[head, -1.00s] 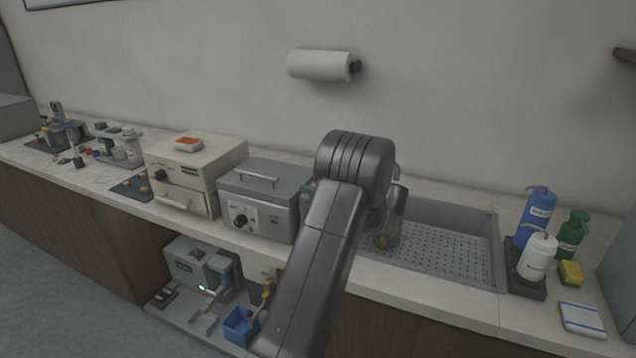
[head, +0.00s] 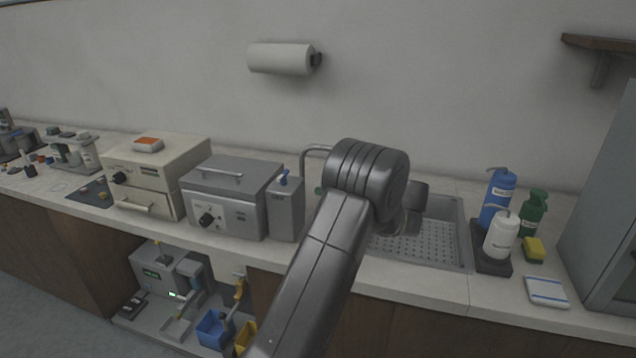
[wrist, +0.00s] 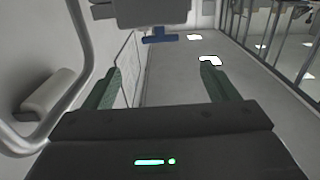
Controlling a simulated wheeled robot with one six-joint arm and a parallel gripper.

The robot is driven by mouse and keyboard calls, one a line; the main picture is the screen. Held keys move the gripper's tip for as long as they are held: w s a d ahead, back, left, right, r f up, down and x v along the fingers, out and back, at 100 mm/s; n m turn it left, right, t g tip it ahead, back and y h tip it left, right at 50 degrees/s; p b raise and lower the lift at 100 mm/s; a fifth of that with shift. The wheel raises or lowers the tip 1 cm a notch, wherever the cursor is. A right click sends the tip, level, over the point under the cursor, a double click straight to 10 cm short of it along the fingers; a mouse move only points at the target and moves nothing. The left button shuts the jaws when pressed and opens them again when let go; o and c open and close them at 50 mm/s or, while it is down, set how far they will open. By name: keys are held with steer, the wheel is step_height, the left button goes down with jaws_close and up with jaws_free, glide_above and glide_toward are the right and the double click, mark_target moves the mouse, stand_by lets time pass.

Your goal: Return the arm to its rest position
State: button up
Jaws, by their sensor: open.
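My gripper (wrist: 158,88) shows in the wrist view with its two green fingers spread apart and nothing between them. In the head view my dark grey arm rises from the bottom middle and bends at a thick ribbed joint in front of the sink (head: 425,245). The end of the arm is mostly hidden behind that joint, so the fingers do not show there. A curved grey pipe, seemingly the tap (wrist: 85,70), runs close by on the left of the wrist view.
The counter holds a beige oven (head: 150,170), a grey bath (head: 230,195) and a grey box with a blue top (head: 286,208). Right of the sink stand a blue bottle (head: 497,198) and a white bottle (head: 501,236). A paper roll (head: 281,58) hangs on the wall.

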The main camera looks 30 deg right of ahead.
mark_target(285, 175)
stand_by(0.4)
steer(key=p+x, duration=0.2)
steer(key=x, duration=1.1)
steer(key=shift+w+a, duration=0.2)
steer(key=shift+a, duration=0.05)
